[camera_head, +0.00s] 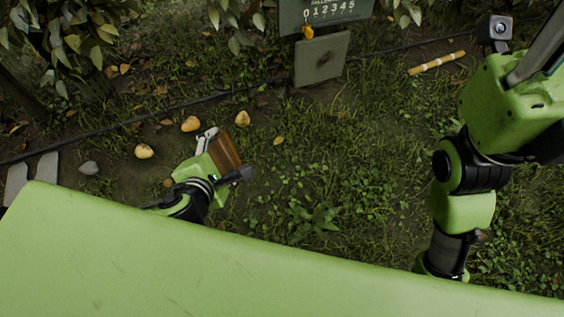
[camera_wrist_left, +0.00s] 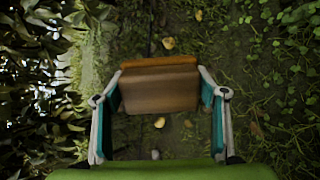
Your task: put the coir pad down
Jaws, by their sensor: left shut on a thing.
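The coir pad (camera_head: 229,150) is a brown slab, seen tilted in the head view. My left gripper (camera_head: 220,155) is shut on it, low over the ground left of centre. In the left wrist view the pad (camera_wrist_left: 158,92) spans the space between the two grey fingers with teal inner faces, with an orange-brown far edge. Whether the pad touches the ground is unclear. My right gripper (camera_head: 535,52) is only partly in view at the upper right; its fingertips are cut off by the frame edge.
Several yellowish pears, including one (camera_head: 144,151) and another (camera_head: 191,124), lie near the left gripper. A grey stone (camera_head: 88,168) lies further left. A dark hose (camera_head: 110,126) crosses behind. A grey panel (camera_head: 321,59) stands below a numbered sign (camera_head: 325,12). Grassy ground right of centre is open.

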